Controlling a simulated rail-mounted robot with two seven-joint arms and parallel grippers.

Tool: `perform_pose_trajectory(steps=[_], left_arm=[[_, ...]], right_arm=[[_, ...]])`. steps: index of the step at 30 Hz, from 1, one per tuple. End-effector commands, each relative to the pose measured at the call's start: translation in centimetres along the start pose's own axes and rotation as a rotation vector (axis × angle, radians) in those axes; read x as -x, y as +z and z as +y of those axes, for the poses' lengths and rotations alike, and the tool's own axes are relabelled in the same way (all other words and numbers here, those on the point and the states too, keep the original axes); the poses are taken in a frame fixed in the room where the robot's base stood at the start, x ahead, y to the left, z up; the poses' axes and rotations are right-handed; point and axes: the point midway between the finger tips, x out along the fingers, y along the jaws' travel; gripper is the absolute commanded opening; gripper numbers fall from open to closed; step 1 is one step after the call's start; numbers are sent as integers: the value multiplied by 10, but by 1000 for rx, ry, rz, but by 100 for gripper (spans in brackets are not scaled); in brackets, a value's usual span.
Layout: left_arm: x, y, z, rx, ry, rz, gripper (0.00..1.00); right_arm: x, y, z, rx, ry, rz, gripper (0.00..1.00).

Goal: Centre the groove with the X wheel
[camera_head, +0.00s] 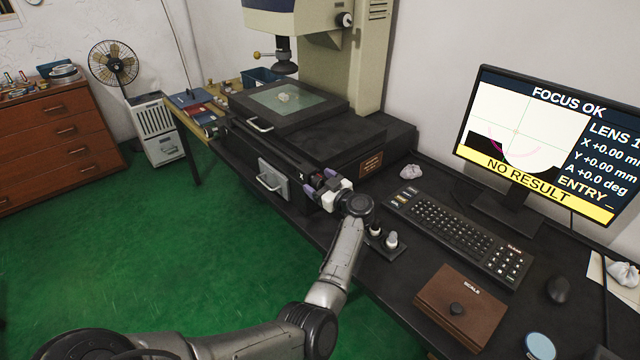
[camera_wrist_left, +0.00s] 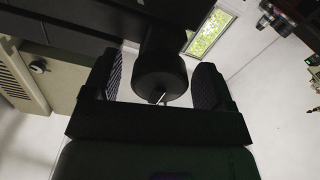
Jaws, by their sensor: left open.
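My left gripper (camera_head: 326,185) is at the front of the measuring machine (camera_head: 335,130), beside a white X mark. In the left wrist view a dark round knob (camera_wrist_left: 160,76), apparently the X wheel, sits between the two open fingers (camera_wrist_left: 155,82), with gaps showing on both sides. In the head view the gripper mostly hides the wheel. A small pale part (camera_head: 288,97) lies on the glass stage (camera_head: 312,99). My right gripper is not in view.
A keyboard (camera_head: 458,236), a mouse (camera_head: 559,290) and a brown SCALE box (camera_head: 460,307) lie on the black bench. Small dark-and-white pieces (camera_head: 391,240) stand close to my left wrist.

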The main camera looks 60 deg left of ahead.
Motion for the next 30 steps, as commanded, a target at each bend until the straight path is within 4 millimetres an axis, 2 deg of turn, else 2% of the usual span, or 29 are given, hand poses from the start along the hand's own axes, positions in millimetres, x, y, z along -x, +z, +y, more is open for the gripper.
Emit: perform_pose_trajectory(steps=[2,18,25,30], left_arm=[[0,0,0,0,0,0,78],[0,0,0,0,0,0,28],[0,0,0,28,0,0,28],[0,-1,0,115,0,-1,28]], right_arm=[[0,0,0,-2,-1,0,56],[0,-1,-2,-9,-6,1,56],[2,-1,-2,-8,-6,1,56],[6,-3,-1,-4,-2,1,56]])
